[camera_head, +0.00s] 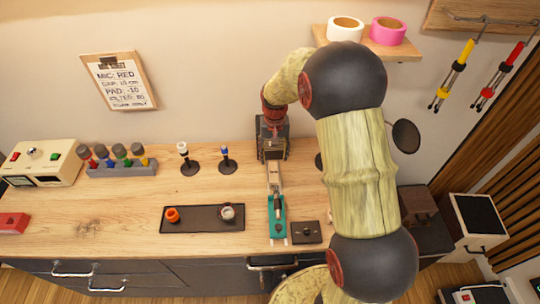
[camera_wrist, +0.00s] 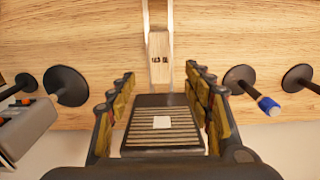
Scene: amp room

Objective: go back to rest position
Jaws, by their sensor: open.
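In the head view my gripper (camera_head: 272,150) points down over the back middle of the wooden bench (camera_head: 120,205). In the wrist view my gripper (camera_wrist: 161,78) is open, its two fingers well apart. A dark ribbed box (camera_wrist: 162,138) with a pale square on it shows between the fingers. I cannot tell whether the fingers touch it. A pale wooden block (camera_wrist: 160,58) with dark marks lies just beyond the fingertips, between two light rails. In the head view this track runs forward to a teal fixture (camera_head: 278,222).
A dark tray (camera_head: 190,218) holds an orange ring and a pale round piece. Two small stands, with a white top (camera_head: 183,150) and a blue top (camera_head: 224,153), are left of my gripper. A wall shelf (camera_head: 405,48) holds tape rolls beside my arm.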

